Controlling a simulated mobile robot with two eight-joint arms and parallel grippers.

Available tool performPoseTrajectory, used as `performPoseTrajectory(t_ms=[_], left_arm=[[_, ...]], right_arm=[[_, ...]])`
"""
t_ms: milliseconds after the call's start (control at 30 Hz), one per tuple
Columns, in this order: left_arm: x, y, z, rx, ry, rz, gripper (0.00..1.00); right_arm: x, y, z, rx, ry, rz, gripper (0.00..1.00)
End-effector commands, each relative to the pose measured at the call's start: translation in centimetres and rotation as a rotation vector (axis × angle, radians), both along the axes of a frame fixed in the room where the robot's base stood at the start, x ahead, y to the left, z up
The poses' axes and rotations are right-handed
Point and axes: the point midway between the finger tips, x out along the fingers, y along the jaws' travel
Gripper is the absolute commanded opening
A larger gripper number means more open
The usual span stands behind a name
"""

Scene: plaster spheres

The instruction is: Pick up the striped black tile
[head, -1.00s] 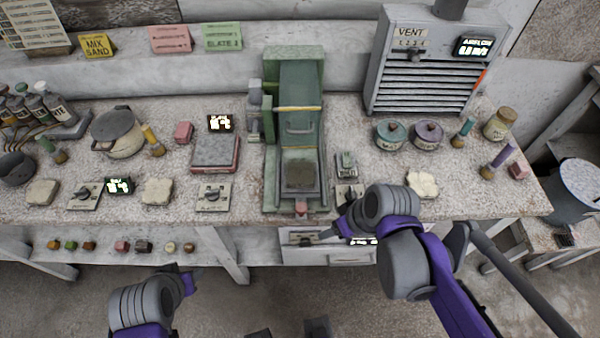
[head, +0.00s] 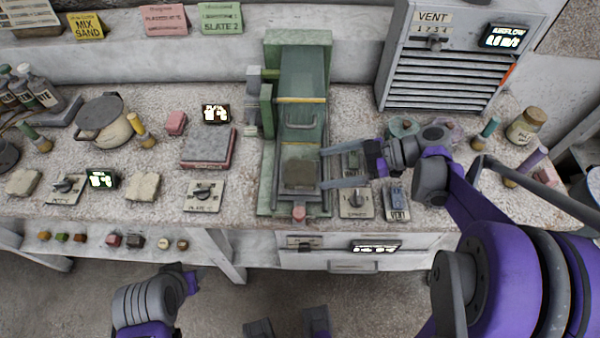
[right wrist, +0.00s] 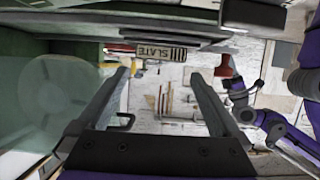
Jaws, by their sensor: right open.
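A dark, flat tile (head: 300,174) lies on the bed of the green press (head: 268,195) in the head view. I cannot make out stripes on it. My right gripper (head: 322,169) is open and empty, its fingers pointing left with the tips at the right side of the press bed, close to the tile.
A knob plate (head: 356,203) and a blue-grey device (head: 397,203) stand under and beside my right wrist. A grey-topped red block (head: 207,148) and another knob plate (head: 204,195) lie left of the press. The vent unit (head: 450,60) stands behind.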

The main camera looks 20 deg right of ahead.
Motion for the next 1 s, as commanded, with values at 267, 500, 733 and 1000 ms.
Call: performPoseTrajectory(t_ms=[267,500,733,1000], left_arm=[[0.0,0.0,-0.2,0.000,0.001,0.000,0.50],[0.0,0.0,-0.4,0.000,0.001,0.000,0.50],[0.0,0.0,-0.4,0.000,0.001,0.000,0.50],[0.0,0.0,-0.4,0.000,0.001,0.000,0.50]], right_arm=[[0.6,2.4,-1.0,-0.001,0.001,0.002,1.00],[1.5,5.2,-2.3,0.000,0.002,0.001,1.00],[1.6,5.6,-2.5,-0.001,0.002,-0.002,1.00],[1.6,5.6,-2.5,-0.001,0.002,-0.002,0.62]])
